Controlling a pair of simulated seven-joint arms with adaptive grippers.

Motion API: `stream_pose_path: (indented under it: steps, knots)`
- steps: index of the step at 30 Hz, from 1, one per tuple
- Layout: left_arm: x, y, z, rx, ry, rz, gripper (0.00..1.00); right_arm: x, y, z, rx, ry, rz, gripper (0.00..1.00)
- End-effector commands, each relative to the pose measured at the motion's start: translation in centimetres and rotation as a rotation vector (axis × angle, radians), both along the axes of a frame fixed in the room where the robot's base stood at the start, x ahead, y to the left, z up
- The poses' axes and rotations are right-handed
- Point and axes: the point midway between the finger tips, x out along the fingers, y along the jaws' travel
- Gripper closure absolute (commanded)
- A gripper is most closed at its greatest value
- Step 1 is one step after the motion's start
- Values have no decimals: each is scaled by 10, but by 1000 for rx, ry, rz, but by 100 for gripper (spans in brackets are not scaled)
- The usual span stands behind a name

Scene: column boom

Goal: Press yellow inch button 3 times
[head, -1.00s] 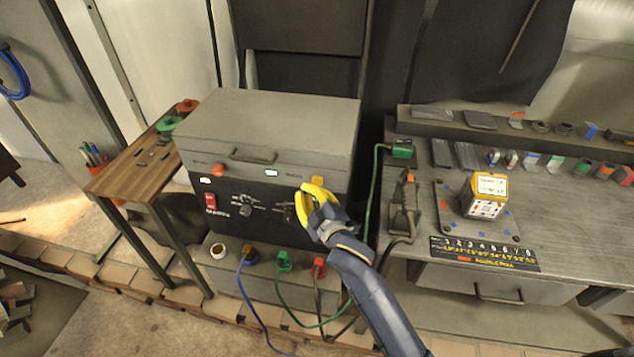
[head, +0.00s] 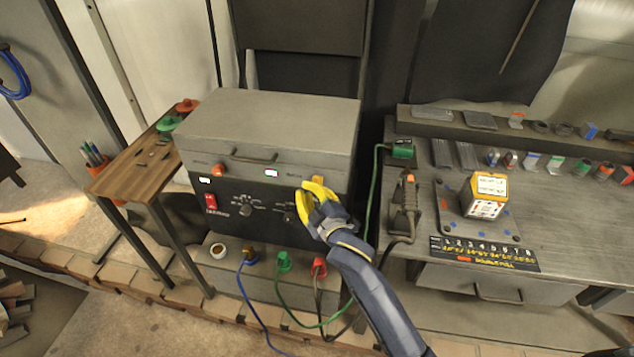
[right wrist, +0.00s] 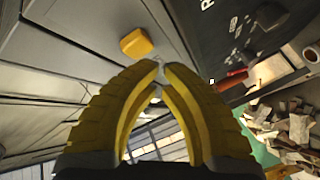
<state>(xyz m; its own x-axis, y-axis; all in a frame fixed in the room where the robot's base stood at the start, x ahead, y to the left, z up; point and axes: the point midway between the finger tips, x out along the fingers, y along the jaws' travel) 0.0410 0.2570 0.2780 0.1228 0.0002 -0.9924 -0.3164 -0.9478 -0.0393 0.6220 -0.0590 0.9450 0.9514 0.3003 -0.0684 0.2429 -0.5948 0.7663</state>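The yellow button (head: 318,180) is on the upper right of the grey and black machine's front (head: 262,188). It shows just above my right gripper (head: 306,189) in the head view. In the right wrist view it is a rounded yellow block (right wrist: 136,43) on a grey face, beyond and left of the fingertips. The yellow fingers of my right gripper (right wrist: 160,68) meet at the tips with nothing between them. The fingertips look apart from the button in the wrist view, though the exact distance is unclear. My left gripper is not in view.
The machine front also has an orange button (head: 218,170), a lit display (head: 272,173), a red switch (head: 210,202) and knobs (head: 246,209). Cables plug in below. A workbench (head: 400,265) with a yellow-white box (head: 485,195) stands at right, a wooden side table (head: 135,175) at left.

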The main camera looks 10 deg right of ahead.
Motion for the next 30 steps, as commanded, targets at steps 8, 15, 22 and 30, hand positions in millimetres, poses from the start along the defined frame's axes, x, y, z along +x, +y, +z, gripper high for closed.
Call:
stream_pose_path:
  steps: [8, 15, 22, 30]
  knots:
    - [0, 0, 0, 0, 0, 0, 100, 0, 0, 0, 0, 0, 0, 100]
    - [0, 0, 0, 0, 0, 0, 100, 0, 0, 0, 0, 0, 0, 100]
    - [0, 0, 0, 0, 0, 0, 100, 1, 0, 0, 0, 0, 0, 100]
    - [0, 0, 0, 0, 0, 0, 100, 7, -3, 0, -1, 0, 0, 100]
